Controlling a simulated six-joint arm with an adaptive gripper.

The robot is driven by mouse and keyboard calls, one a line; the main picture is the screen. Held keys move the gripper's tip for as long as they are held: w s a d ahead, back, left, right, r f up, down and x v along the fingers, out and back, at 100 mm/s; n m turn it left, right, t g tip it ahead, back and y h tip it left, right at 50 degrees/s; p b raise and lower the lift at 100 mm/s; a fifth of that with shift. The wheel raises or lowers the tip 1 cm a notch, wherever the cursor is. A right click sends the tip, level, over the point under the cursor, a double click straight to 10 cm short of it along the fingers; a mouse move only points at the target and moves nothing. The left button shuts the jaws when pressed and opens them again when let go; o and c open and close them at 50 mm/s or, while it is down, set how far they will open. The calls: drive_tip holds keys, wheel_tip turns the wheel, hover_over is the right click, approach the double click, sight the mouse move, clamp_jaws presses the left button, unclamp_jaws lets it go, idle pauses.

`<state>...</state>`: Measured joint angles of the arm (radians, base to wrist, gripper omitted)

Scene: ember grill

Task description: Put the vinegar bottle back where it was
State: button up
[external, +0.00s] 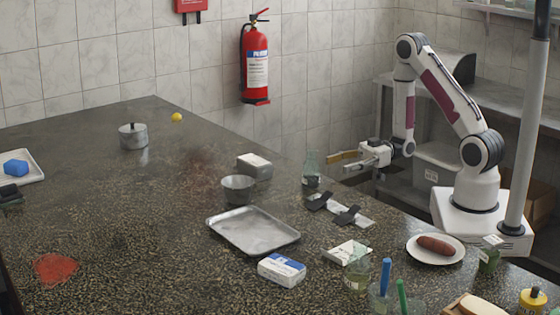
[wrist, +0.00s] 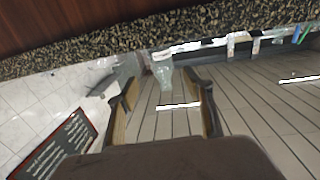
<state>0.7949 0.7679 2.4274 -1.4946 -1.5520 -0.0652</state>
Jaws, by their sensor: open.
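A clear, pale greenish glass bottle (external: 312,168), which looks like the vinegar bottle, stands upright near the right edge of the dark speckled counter. In the wrist view the bottle (wrist: 162,72) appears ahead, between my two fingers. My gripper (external: 338,162) is open and empty, just right of the bottle, with its fingers pointing left towards it. The fingers (wrist: 164,88) are spread wide in the wrist view and do not visibly touch the bottle. No label can be read on it.
A grey strip with black holders (external: 340,211) lies just in front of the bottle. A small bowl (external: 239,188), a white box (external: 254,166) and a metal tray (external: 254,231) are to its left. A plate with a sausage (external: 435,249) is nearer right. The counter's left middle is mostly clear.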

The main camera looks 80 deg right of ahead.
drive_tip(key=w+d+r+g+h, duration=0.2)
drive_tip(key=w+d+h, duration=0.35)
drive_tip(key=h, duration=0.25)
drive_tip(key=s+d+r+m+g+h, duration=0.2)
drive_tip(key=s+r+m+h, duration=0.3)
drive_tip(key=r, duration=0.4)
drive_tip(key=s+a+r+m+g, duration=0.1)
drive_tip(key=s+a+g, duration=0.1)
drive_tip(key=s+a, duration=0.4)
drive_tip(key=s+a+r+m+g+y, duration=0.1)
drive_tip(key=s+a, duration=0.6)
drive_tip(key=s, duration=0.8)
drive_tip(key=shift+a+r+m+g+y, duration=0.15)
drive_tip(key=shift+r+m+g+y, duration=0.15)
drive_tip(key=shift+r+m+g, duration=0.3)
